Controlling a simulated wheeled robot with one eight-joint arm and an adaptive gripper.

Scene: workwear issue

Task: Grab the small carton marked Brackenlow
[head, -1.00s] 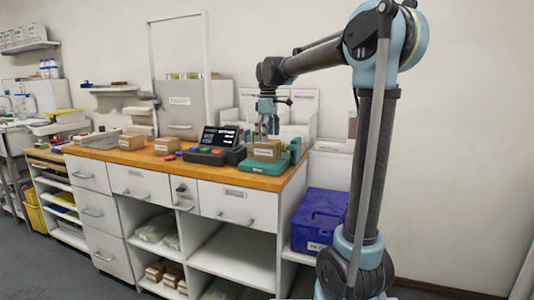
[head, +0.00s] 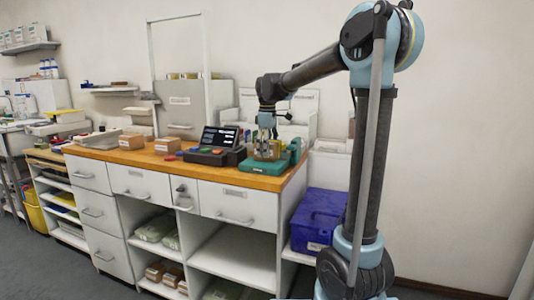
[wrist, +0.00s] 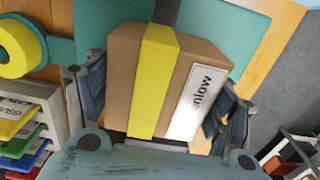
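A small brown carton (wrist: 190,65) with a yellow tape stripe fills the middle of the wrist view. In the head view the carton (head: 265,154) sits on a teal stand (head: 262,167) at the right end of the counter. My gripper (head: 267,148) points down over it. In the wrist view the gripper's (wrist: 158,105) dark fingers are spread, one on each side of the carton. They are very close to its sides, and I see no clear grip on it.
Two other small cartons, one left (head: 131,142) and one nearer the middle (head: 167,145), stand on the wooden counter (head: 215,174). A yellow tape roll (wrist: 20,45) is beside the carton.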

